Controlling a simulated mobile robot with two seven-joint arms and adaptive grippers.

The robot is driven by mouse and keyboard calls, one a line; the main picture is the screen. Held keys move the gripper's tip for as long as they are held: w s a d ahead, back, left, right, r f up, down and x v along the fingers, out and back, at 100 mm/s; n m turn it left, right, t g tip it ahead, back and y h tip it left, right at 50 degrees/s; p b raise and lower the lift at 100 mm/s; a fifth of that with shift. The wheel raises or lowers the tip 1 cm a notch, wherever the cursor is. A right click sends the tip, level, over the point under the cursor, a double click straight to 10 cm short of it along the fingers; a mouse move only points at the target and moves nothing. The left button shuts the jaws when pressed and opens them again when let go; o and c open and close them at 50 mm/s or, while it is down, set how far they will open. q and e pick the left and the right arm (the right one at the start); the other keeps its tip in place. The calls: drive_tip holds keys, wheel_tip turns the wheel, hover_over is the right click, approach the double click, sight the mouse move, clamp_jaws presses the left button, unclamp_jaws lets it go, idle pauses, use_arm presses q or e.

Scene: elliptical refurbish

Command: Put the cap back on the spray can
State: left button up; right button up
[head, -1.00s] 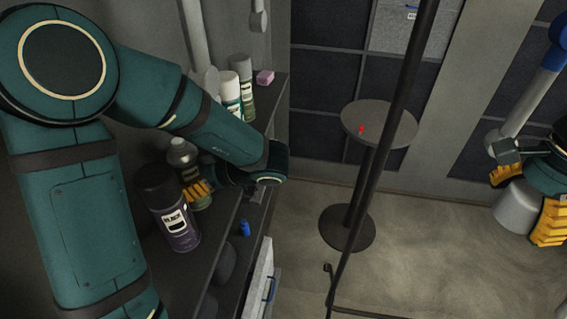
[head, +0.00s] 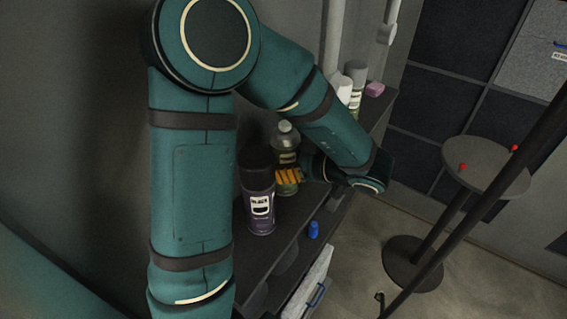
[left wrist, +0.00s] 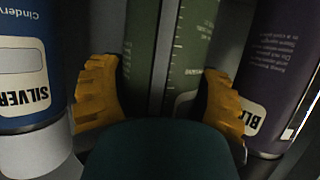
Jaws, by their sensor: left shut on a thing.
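A green spray can (head: 285,157) with a bare silvery top and no cap on it stands upright on the shelf. My left gripper (head: 289,176) is shut around its body, with yellow fingers on it. In the left wrist view the green can (left wrist: 143,60) lies between the two yellow fingers (left wrist: 160,100). No loose cap can be made out in the current frames. My right gripper is out of view.
A black-capped purple can (head: 260,195) stands close in front of the green can. A blue-labelled can (left wrist: 30,70) is beside the left finger. More cans (head: 355,85) and a pink block (head: 375,89) stand farther along the shelf. A round stand (head: 485,175) is at right.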

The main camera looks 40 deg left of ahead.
sight(296, 142)
use_arm(q)
wheel_tip(296, 142, up, 5)
drive_tip(key=shift+r+p, duration=0.2)
drive_tip(key=shift+p, duration=0.4)
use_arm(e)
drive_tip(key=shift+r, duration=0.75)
use_arm(q)
drive_tip(key=w+d, duration=0.2)
drive_tip(key=d, duration=1.7)
drive_tip(key=shift+d+f, duration=0.25)
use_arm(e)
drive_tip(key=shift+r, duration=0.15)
use_arm(q)
drive_tip(key=o, duration=0.6)
drive_tip(key=c, duration=0.6)
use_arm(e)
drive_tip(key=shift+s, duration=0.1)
